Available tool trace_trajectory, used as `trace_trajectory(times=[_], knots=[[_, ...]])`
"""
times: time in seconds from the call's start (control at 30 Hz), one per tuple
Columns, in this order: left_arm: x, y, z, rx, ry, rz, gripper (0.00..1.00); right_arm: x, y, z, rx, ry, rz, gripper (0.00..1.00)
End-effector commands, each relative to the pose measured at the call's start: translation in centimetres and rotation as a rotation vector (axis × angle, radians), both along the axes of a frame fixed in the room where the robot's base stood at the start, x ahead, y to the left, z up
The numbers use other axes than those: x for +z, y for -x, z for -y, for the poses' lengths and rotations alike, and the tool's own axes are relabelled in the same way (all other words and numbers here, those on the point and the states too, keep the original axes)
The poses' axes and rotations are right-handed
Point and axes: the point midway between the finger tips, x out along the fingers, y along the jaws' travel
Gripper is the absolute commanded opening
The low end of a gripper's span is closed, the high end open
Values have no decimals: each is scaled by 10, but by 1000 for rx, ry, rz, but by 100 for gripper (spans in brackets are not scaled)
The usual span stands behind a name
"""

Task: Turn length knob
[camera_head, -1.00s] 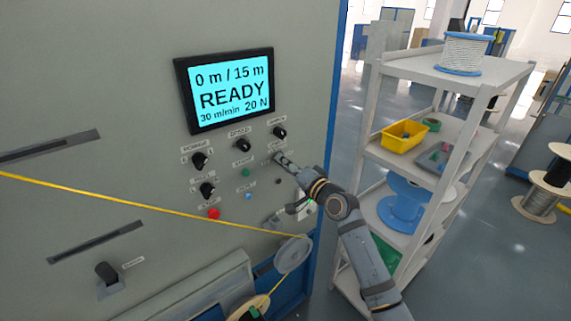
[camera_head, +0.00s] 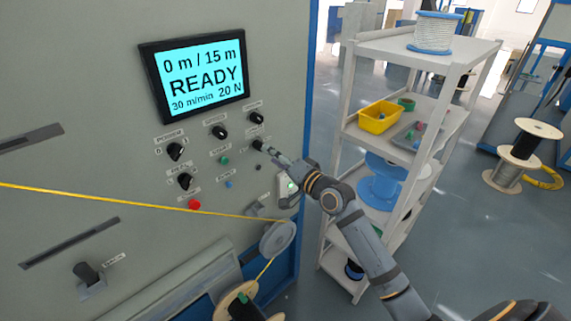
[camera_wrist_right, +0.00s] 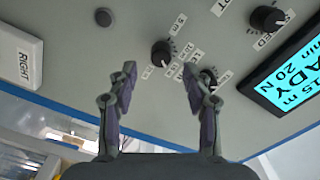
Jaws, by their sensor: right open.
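The length knob (camera_wrist_right: 162,53) is a round black knob on the grey panel, ringed by small metre labels in the right wrist view. It also shows in the head view (camera_head: 257,144), below the top-right knob and beside my fingertips. My right gripper (camera_wrist_right: 158,76) is open and empty, with a finger on either side of the knob in the picture. In the head view my right gripper (camera_head: 270,151) points at the panel from the right. Contact with the knob cannot be told. The screen (camera_head: 200,78) reads 0 m / 15 m, READY. My left gripper is out of view.
A speed knob (camera_head: 219,132), a power knob (camera_head: 176,151), a green button (camera_head: 224,160) and a red button (camera_head: 194,204) are nearby. A yellow cable (camera_head: 120,204) runs across the panel to a pulley (camera_head: 277,239). A shelf rack (camera_head: 345,130) stands close on the right.

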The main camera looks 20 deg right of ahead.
Motion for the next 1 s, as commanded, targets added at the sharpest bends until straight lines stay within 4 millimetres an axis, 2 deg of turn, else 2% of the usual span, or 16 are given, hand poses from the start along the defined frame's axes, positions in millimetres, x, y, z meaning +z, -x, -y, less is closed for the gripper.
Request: trace_trajectory(times=[0.03, 0.17, 0.33, 0.57, 1.0], knots=[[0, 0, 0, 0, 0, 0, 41, -2, 16, 4, 6, 12, -4, 50], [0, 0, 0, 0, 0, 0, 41, -1, 43, 13, 6, 12, -3, 50], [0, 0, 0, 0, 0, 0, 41, -2, 58, 23, -7, 10, -3, 50], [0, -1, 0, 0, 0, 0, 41, 0, 68, 23, 3, 1, -1, 50], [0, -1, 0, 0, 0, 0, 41, 0, 68, 24, 2, 0, 0, 50]])
